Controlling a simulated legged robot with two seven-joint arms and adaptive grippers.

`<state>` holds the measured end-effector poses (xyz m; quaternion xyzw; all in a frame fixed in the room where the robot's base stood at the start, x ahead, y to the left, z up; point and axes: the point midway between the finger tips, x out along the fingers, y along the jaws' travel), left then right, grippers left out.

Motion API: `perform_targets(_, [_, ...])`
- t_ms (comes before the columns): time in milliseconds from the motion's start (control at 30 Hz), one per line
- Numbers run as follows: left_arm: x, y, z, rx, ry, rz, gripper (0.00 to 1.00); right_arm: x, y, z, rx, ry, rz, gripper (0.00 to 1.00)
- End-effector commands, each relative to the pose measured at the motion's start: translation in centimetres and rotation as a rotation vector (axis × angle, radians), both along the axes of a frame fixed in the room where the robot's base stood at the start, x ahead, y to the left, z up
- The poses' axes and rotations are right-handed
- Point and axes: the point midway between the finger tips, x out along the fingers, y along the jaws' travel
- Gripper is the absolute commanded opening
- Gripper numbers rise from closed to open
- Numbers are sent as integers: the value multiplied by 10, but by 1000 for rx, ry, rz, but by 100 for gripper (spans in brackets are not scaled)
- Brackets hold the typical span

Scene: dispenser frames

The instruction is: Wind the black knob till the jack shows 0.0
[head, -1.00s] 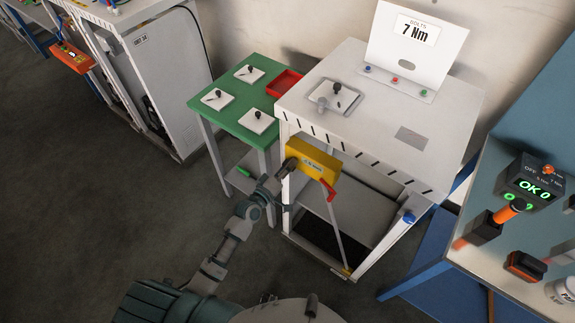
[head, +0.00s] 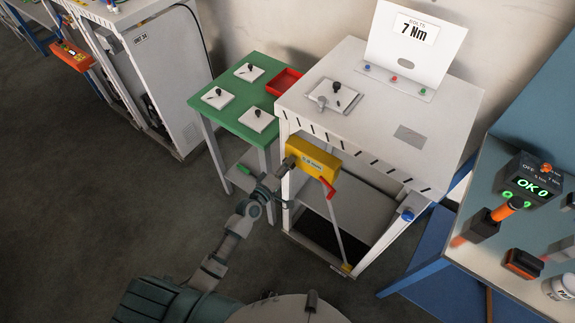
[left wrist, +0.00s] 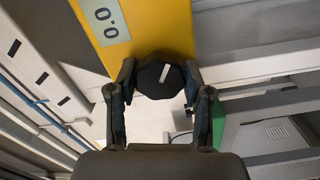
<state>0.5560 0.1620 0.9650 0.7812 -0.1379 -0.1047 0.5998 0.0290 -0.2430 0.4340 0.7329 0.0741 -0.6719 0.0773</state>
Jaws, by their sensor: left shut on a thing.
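The yellow jack (head: 315,158) is on the front of the white bench, with a red lever (head: 328,188) at its right end. In the left wrist view, the jack's yellow body (left wrist: 165,30) carries a pale display (left wrist: 107,20) that reads 0.0. The black knob (left wrist: 160,79), with a white line across it, sits between the fingertips of my left gripper (left wrist: 160,88). My left gripper is shut on the knob, one finger on each side. In the head view, my left gripper (head: 287,165) is at the jack's left end, and the knob is hidden. My right gripper is not in view.
The white bench (head: 375,135) has a sign reading 7 Nm (head: 415,30). A green table (head: 233,122) with a red tray (head: 284,82) stands close on the left. A blue-framed bench (head: 480,230) with tools is on the right. Grey floor (head: 110,220) is clear at left.

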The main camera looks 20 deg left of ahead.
Motion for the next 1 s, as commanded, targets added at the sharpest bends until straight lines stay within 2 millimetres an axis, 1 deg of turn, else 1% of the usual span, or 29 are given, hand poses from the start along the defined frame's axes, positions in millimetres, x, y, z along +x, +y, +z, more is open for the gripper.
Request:
perform_targets(33, [0, 1, -1, 2, 1, 1, 15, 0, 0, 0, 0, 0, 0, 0])
perform_targets(67, [0, 1, -1, 2, 1, 1, 55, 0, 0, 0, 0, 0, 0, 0])
perform_targets(100, [0, 1, -1, 2, 1, 1, 65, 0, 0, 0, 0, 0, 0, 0])
perform_targets(133, [0, 1, -1, 2, 1, 1, 72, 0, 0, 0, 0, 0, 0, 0])
perform_targets(167, [0, 1, -1, 2, 1, 1, 75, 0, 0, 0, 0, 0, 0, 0])
perform_targets(367, [0, 0, 0, 1, 1, 0, 75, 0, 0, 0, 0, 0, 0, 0])
perform_targets(467, [-1, 1, 0, 1, 1, 0, 75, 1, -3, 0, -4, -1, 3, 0])
perform_targets(567, [-8, 3, -2, 3, 2, 1, 75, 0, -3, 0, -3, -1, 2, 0])
perform_targets(667, [-23, 9, -2, 3, 3, 0, 75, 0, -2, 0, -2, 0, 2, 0])
perform_targets(900, [-74, 28, -3, 5, 5, 0, 75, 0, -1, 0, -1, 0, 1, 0])
perform_targets(1000, [-91, 34, -3, 5, 5, 0, 75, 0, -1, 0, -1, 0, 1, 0])
